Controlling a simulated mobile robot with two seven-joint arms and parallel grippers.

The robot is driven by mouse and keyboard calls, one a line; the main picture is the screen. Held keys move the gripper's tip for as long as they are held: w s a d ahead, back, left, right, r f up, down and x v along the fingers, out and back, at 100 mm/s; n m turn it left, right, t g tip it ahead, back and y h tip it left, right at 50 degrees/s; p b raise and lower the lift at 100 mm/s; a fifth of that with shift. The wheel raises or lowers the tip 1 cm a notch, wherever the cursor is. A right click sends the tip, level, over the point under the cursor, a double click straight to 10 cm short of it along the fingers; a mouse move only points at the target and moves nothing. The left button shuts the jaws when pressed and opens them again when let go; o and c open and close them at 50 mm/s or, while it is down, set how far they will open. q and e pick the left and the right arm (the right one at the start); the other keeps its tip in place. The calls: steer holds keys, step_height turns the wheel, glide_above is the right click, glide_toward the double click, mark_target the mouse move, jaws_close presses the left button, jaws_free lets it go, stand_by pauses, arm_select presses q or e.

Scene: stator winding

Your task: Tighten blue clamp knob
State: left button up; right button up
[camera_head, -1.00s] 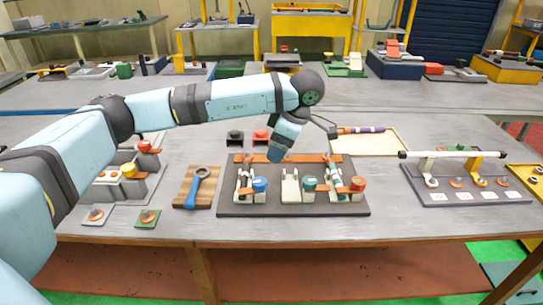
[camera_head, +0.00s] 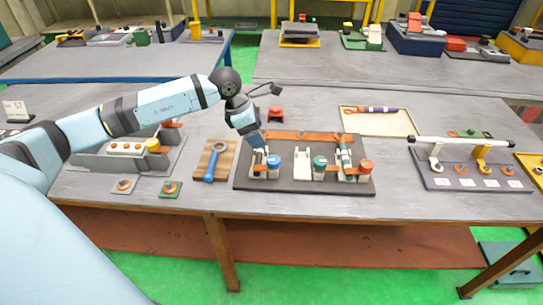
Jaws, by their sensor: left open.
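The blue clamp knob (camera_head: 274,161) stands on the left clamp of a dark fixture board (camera_head: 305,187). A teal knob (camera_head: 320,162) and a red knob (camera_head: 366,166) stand farther right on the same board. My left gripper (camera_head: 259,157) points down over the left clamp, just left of the blue knob. Its jaws are small and partly lost against the clamp; they are open. I cannot tell whether they touch anything. My right gripper is out of view.
A wooden block with a blue wrench (camera_head: 213,163) lies left of the board. A tray (camera_head: 377,122) with a purple-banded rod lies behind it. A rack with a white bar (camera_head: 460,142) stands at the right. The table is clear in front of the board.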

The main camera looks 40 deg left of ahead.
mark_target(272, 160)
arm_select(q)
steer(key=p+x, duration=0.1)
steer(key=x, duration=1)
steer(key=shift+f, duration=0.4)
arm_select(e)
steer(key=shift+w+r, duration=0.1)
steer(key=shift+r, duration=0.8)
arm_select(q)
steer(key=shift+c, duration=0.3)
steer(key=c, duration=0.9)
steer(key=shift+o, duration=0.2)
steer(key=shift+f+m+b, duration=0.2)
steer(key=shift+m+b, duration=0.1)
steer(key=shift+b, duration=0.1)
steer(key=shift+r+b, duration=0.1)
steer(key=shift+b, duration=0.2)
steer(key=shift+r+m, duration=0.15)
steer(key=shift+m, duration=0.25)
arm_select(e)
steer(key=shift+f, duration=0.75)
